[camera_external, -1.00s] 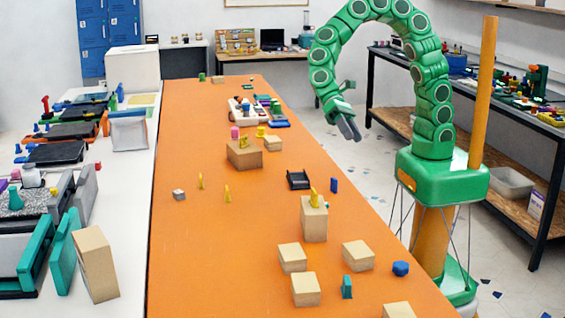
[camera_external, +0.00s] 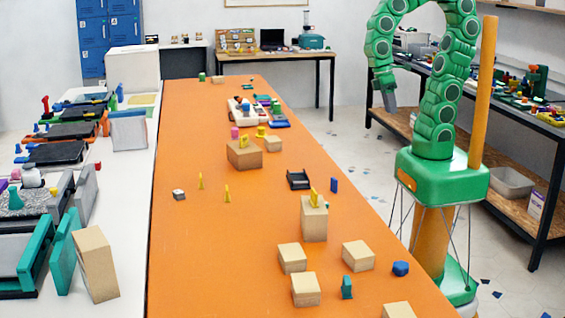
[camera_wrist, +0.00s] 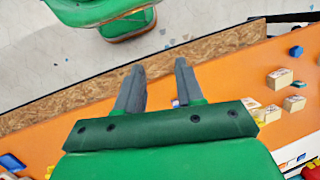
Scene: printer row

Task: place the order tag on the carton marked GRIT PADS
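Several plain tan cartons stand on the orange table: a tall one (camera_external: 314,222), others at the near end (camera_external: 292,258) (camera_external: 358,255) (camera_external: 306,290), and a wide one (camera_external: 244,155) farther back. No GRIT PADS marking is readable. I cannot tell which thing is the order tag. My gripper (camera_external: 389,100) hangs right of the table, apart from the cartons. In the wrist view its two fingers (camera_wrist: 160,68) are spread with nothing between them.
A black tray (camera_external: 299,180), a dark blue block (camera_external: 334,185) and a blue block (camera_external: 401,268) are on the orange table (camera_external: 200,260). A white bench (camera_external: 128,200) with equipment runs along the left. The table's left middle is mostly clear.

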